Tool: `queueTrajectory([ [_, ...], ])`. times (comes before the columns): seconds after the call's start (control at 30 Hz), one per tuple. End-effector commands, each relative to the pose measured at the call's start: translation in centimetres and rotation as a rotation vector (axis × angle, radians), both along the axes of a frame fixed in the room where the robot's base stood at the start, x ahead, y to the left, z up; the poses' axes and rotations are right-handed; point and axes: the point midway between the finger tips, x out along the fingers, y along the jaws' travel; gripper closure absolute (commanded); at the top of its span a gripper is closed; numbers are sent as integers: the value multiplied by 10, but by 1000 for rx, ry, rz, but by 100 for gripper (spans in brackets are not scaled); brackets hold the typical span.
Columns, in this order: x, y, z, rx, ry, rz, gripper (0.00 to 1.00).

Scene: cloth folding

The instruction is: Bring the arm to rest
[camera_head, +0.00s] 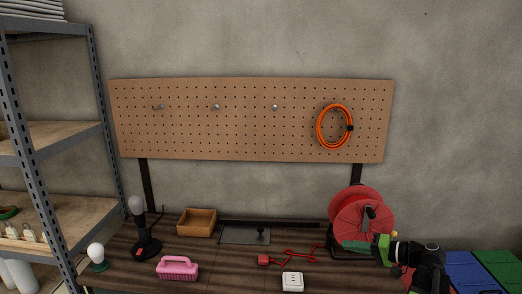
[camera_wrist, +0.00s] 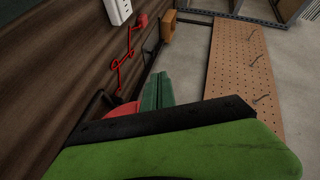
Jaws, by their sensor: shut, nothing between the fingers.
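My gripper (camera_head: 383,246) is at the lower right of the head view, in front of the lower part of a red cable reel (camera_head: 350,212). My black arm comes in behind it from the bottom right. The green fingers point left and are shut with nothing between them. I cannot tell whether they touch the reel. In the wrist view my gripper (camera_wrist: 157,90) shows as two green fingers side by side, with the wooden workbench (camera_wrist: 60,60) to the left and the pegboard to the right.
The pegboard (camera_head: 200,140) holds an orange cable coil (camera_head: 320,128) and several hooks. A pink brush (camera_head: 177,268), red cord (camera_head: 290,254), white socket (camera_head: 292,282), wooden box (camera_head: 196,222) and lamp (camera_head: 146,246) stand on the bench. Blue (camera_head: 468,274) and green (camera_head: 502,266) bins are at the right.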

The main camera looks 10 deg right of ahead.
Motion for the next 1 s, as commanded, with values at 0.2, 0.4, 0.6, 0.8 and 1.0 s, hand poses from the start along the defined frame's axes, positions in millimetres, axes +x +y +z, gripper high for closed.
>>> queueTrajectory([
  [0.2,41,188,-45,-156,169,318,100],
  [0.4,21,325,-97,-399,345,556,100],
  [0.6,-17,382,-138,-695,495,664,100],
  [0.8,-35,335,-160,-965,657,560,100],
  [1.0,-37,299,-163,-1073,754,441,100],
])
